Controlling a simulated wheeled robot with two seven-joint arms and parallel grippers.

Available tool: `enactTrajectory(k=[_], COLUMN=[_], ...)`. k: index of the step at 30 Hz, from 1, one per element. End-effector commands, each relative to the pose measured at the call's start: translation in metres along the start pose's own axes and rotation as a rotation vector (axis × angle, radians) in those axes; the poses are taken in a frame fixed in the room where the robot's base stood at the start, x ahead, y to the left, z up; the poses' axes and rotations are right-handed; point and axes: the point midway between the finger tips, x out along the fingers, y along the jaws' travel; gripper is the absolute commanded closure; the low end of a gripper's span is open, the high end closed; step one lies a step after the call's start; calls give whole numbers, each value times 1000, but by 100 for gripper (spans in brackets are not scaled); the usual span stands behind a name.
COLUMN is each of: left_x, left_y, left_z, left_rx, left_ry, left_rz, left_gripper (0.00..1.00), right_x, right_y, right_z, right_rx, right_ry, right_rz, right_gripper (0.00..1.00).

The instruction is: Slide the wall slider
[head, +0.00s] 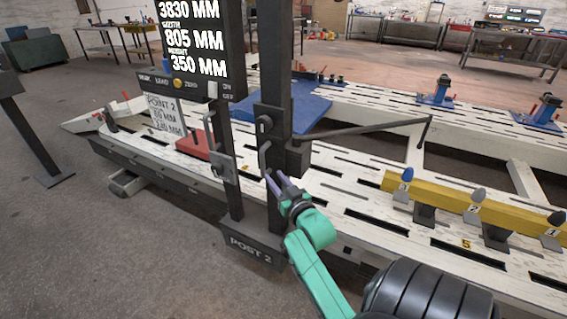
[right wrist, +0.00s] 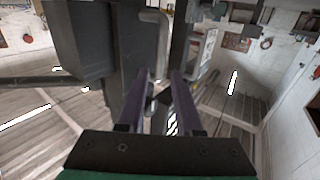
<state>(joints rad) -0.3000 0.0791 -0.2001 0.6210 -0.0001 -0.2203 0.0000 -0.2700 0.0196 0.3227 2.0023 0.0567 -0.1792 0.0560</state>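A dark upright post (head: 275,62) stands on the bench frame, with a dark sliding block and a grey bar handle (head: 263,158) on its lower part. The handle also shows in the right wrist view (right wrist: 163,45), ahead of the fingers. My right gripper (head: 270,180) has purple fingers and is close to the handle's lower end. In the right wrist view the fingers (right wrist: 162,76) are apart with a gap between them. Nothing is clearly held; I cannot tell whether a finger touches the handle. My left gripper is not in view.
A display screen (head: 192,45) stands beside the post, above a thinner post with a latch plate (head: 223,165). A yellow beam (head: 450,203) with numbered pins lies right. A thin rod (head: 375,126) reaches right from the post.

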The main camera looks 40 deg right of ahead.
Motion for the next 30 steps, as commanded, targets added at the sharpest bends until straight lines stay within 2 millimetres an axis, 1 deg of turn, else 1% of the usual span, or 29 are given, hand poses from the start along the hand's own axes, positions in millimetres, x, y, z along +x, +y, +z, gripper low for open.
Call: enactTrajectory(k=[1,3,7,10,25,26,28,29,30], left_x=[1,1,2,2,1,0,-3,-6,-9], left_y=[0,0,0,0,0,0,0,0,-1], left_z=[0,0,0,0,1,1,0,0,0], left_rx=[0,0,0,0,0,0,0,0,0], left_ry=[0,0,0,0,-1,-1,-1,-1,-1], left_rz=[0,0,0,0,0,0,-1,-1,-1], left_gripper=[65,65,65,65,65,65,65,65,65], right_x=[-15,-30,-46,-49,-48,-47,-46,-45,-45], right_y=[0,0,0,0,0,-1,-6,-11,-18], right_z=[2,2,1,0,2,5,26,42,67], right_rx=[1,2,1,1,1,2,3,4,3], right_ry=[-4,-4,-1,0,-4,-13,-63,-98,-158], right_rz=[0,1,0,0,-1,-2,-13,-22,-36], right_gripper=[65,65,65,65,65,65,65,65,65])
